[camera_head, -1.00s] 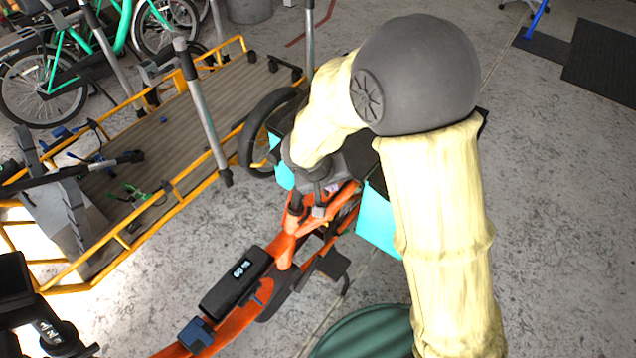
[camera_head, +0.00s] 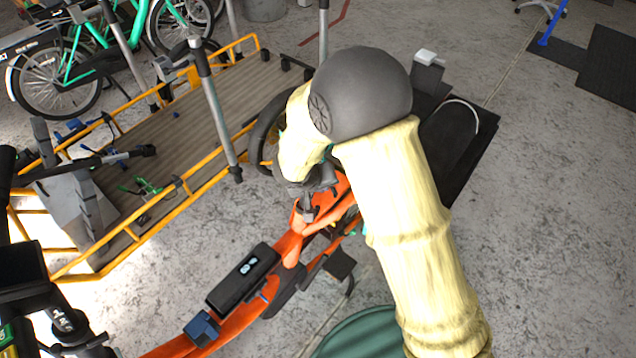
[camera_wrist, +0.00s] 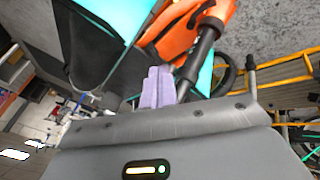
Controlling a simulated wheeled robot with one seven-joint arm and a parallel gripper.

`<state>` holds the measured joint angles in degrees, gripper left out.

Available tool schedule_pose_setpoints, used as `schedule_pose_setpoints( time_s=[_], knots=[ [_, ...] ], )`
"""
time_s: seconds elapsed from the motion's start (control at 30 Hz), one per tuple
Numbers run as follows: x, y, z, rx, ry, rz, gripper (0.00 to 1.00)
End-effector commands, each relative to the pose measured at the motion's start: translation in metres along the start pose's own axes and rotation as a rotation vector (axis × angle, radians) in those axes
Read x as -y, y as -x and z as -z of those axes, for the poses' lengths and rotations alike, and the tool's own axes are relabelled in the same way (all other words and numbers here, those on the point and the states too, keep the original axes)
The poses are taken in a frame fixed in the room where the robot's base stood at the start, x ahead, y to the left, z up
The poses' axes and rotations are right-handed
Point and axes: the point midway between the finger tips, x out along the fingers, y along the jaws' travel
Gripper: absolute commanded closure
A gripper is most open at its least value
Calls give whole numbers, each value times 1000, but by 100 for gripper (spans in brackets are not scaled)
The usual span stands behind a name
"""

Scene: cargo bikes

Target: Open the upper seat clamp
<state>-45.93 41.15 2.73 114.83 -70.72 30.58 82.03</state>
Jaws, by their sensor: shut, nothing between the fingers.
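The orange cargo bike frame (camera_head: 290,245) runs from the lower left to under my arm in the head view. A short dark post (camera_head: 308,212) stands at the frame beside my wrist. In the wrist view, a dark tube (camera_wrist: 200,58) runs down from an orange frame part (camera_wrist: 190,24). My gripper (camera_wrist: 157,84) has pale lilac fingers, closed together and empty. They show just left of the dark tube; I cannot tell if they touch it. The upper seat clamp and its lever cannot be made out clearly in either view. My arm hides much of this area in the head view.
A black rear platform (camera_head: 455,140) lies right of my arm. A yellow-railed cargo deck (camera_head: 160,130) is at the left, with upright grey posts. A black display unit (camera_head: 243,278) sits on the orange frame. Bare concrete floor (camera_head: 550,220) is free at the right.

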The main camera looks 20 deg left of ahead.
Motion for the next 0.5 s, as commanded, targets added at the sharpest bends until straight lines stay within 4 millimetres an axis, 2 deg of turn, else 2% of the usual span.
schedule_pose_setpoints(
  time_s=[0.03,0.2,0.33,0.5],
  knots=[
    [0,-10,-1,3,1,-1,100],
    [0,-36,0,2,1,0,100],
    [0,-47,0,1,1,0,100],
    [-1,-49,0,0,-2,0,100]
  ],
)
